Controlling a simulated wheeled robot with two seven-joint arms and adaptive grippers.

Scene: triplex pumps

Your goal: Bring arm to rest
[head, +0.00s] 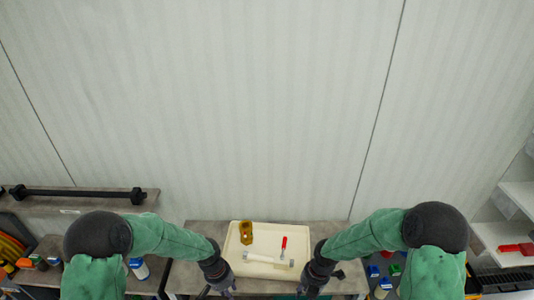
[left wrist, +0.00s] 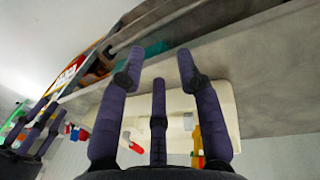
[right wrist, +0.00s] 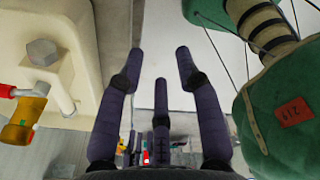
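My left gripper (head: 222,285) hangs at the table's front, just left of the cream tray (head: 232,245). In the left wrist view its purple fingers (left wrist: 158,65) are spread with nothing between them. My right gripper (head: 312,284) hangs to the right of the tray. In the right wrist view its fingers (right wrist: 158,65) are also spread and empty. Both arms are bent at the elbows and reach inward and down. The tray holds a brass-yellow part (head: 246,232), a red-handled tool (head: 284,244) and a pale rod with grey ends (head: 265,259).
The grey table (head: 205,232) stands against a pale panelled wall (head: 240,110). A black bar (head: 80,193) lies on a side bench at left. White shelves (head: 518,196) with a red item stand at right. Small coloured items lie beside both arms.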

